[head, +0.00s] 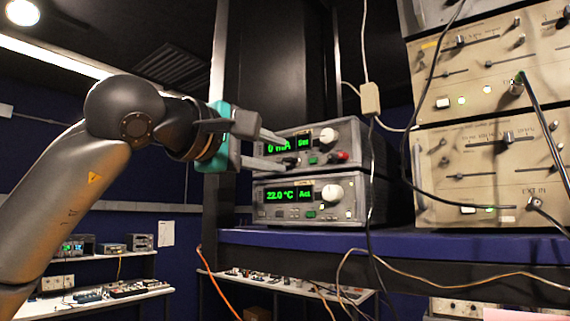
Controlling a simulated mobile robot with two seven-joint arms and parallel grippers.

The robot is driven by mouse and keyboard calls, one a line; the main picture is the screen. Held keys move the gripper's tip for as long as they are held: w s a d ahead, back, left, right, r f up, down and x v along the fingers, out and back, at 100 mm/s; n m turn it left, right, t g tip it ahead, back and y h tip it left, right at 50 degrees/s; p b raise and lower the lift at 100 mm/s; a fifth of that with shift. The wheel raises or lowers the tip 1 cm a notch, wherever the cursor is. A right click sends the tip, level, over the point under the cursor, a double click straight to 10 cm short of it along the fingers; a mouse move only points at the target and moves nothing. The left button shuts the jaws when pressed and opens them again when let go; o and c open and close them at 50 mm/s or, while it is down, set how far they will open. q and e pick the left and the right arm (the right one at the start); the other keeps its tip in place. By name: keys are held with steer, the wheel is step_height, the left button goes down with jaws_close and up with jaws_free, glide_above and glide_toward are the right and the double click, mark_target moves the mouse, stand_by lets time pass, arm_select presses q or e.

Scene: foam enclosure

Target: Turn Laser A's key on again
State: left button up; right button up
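Two stacked grey instruments stand on the blue shelf. The upper instrument (349,136) has a green display reading "0 mA" and "Set", a white knob (328,136) and a red part (339,156) at its lower right. The lower instrument (350,188) reads "22.0 °C" and "Act". No label legible here tells which is Laser A. My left gripper (288,153) is in front of the upper instrument's left half, its two fingers apart. The tips are near the lower front panel, at a small dark part. The fingers hide some of the panel; contact and the key's position cannot be told.
The blue shelf (450,241) carries the instruments. Beige rack units (490,170) with knobs and plugged cables stand to the right. Black cables and a pale cable with a beige box (370,98) hang near the instruments' right side. Benches (100,298) stand behind.

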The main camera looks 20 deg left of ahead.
arm_select(q)
steer(key=b+v, duration=0.2)
steer(key=v, duration=0.9)
steer(key=shift+s, duration=0.1)
